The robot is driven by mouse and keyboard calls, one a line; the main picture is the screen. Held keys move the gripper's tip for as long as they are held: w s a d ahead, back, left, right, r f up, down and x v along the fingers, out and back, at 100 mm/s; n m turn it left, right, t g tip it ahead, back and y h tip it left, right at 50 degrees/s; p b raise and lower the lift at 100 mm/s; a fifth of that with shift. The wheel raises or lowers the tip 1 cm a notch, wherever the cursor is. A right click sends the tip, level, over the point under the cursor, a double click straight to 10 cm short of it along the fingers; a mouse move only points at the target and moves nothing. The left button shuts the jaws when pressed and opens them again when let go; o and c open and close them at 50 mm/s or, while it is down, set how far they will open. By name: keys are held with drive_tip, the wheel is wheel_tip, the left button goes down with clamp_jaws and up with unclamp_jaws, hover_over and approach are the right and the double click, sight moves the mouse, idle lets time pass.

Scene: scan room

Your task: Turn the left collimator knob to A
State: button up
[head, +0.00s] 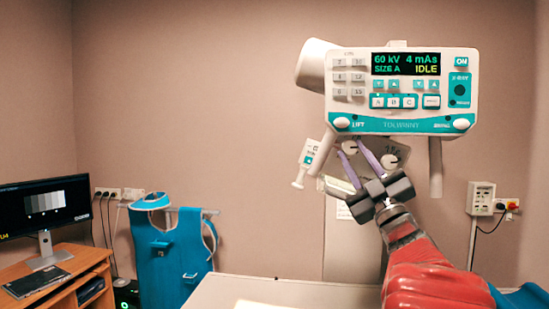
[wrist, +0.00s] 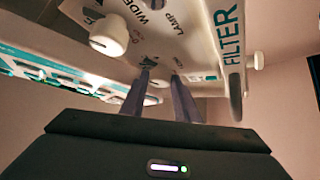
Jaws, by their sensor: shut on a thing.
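The left collimator knob (head: 350,146) is a small white knob on the collimator face under the control panel in the head view. My gripper (head: 351,147) reaches it from the lower right, its two purple fingers on either side of it. My gripper (wrist: 163,70) is shut on this knob; in the wrist view the grip is partly hidden and the knob's pointer cannot be read. The other white knob (head: 389,161) sits to the right, free of the fingers. A white knob (wrist: 108,36) beside the fingers shows near a "WIDE" label in the wrist view.
The control panel (head: 404,90) hangs just above my gripper and reads "SIZE A" and "IDLE". A handle (head: 436,167) hangs at the right. A pale table edge (head: 285,291) lies below.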

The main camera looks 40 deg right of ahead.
drive_tip(key=o, duration=0.8)
drive_tip(key=shift+c, duration=0.2)
drive_tip(key=v, duration=1.3)
drive_tip(key=shift+s+a+f, duration=0.15)
drive_tip(key=shift+s+f, duration=0.1)
drive_tip(key=shift+s, duration=0.05)
